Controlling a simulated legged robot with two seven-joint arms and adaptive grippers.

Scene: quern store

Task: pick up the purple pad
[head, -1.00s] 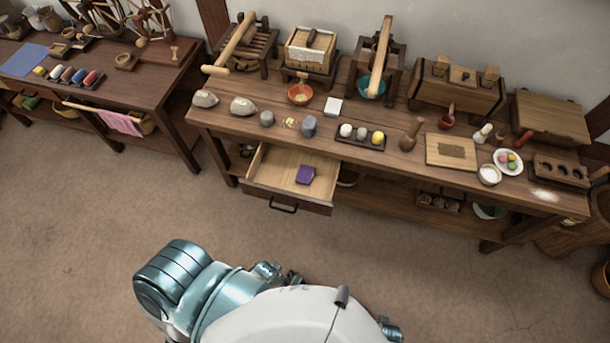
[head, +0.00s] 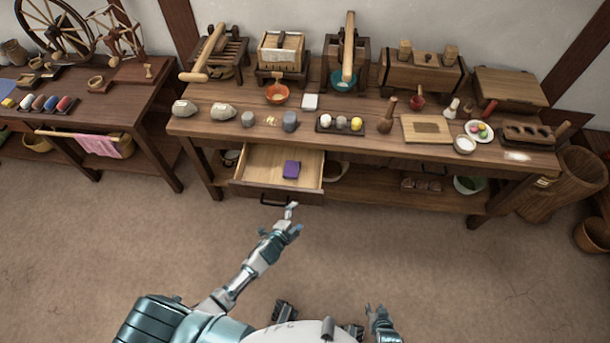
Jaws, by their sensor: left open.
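The purple pad (head: 291,169) lies inside the open drawer (head: 253,165) of the long wooden table, right of the drawer's middle. My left gripper (head: 292,214) is open and empty, just in front of the drawer's front and its dark handle, short of the pad. My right gripper (head: 377,312) is low in the picture, well away from the drawer; its fingers are too small to tell whether they are open.
The long table (head: 213,130) holds stones, bowls, a dark tray of balls (head: 340,125) and wooden presses above the drawer. A second table (head: 120,100) with a hanging pink cloth (head: 97,144) stands at the left. The floor in front is clear.

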